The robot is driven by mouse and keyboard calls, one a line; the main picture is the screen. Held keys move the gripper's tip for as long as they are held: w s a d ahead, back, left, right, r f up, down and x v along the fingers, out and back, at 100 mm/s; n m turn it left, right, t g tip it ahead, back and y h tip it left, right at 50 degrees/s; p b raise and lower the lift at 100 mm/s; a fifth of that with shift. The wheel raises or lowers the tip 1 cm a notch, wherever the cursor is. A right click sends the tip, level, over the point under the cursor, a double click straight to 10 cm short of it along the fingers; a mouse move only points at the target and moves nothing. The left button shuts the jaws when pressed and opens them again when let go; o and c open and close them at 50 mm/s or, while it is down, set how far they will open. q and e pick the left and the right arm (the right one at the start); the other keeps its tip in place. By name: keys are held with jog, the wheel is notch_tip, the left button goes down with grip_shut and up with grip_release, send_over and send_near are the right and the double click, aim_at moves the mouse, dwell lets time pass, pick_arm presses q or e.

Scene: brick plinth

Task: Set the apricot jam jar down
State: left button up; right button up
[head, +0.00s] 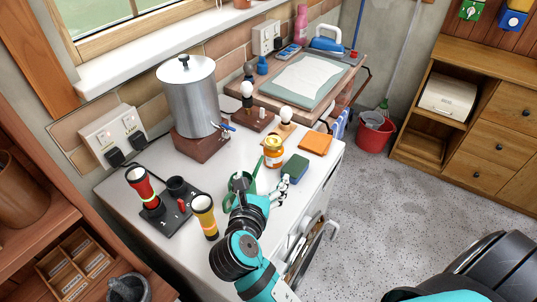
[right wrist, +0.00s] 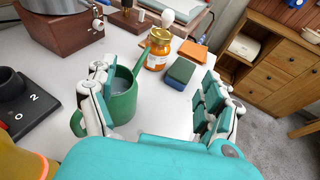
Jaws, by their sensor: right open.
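The apricot jam jar (head: 273,152), orange with a gold lid and a pale label, stands upright on the white worktop (head: 180,255). It also stands upright in the right wrist view (right wrist: 157,55), beyond my fingers and not touching them. My right gripper (head: 266,188) is open, its fingers spread wide on the near side of the jar. In the right wrist view the gripper (right wrist: 160,92) has no jar between its fingers. Its left finger is close beside a green can (right wrist: 122,103); I cannot tell whether they touch. My left gripper is not in view.
A blue-green sponge (head: 295,167) lies right of the jar, and an orange square (head: 315,140) lies behind it. Bulb stands (head: 285,125) are behind the jar. Torches (head: 204,216) and a black base stand at left. The worktop's right edge is close.

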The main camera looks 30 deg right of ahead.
send_near(272, 147)
jog(key=x, duration=0.3)
jog(key=p+x, duration=0.1)
jog(key=x, duration=0.1)
jog(key=shift+d+f, duration=0.15)
jog(key=shift+f, duration=0.2)
jog(key=x, duration=0.5)
jog(key=shift+w+d+p, duration=0.1)
jog(key=shift+w+p, duration=0.2)
jog(key=shift+w, duration=0.05)
jog(key=shift+r, duration=0.1)
jog(key=shift+s, duration=0.1)
jog(key=shift+c, duration=1.2)
jog(key=c, duration=1.4)
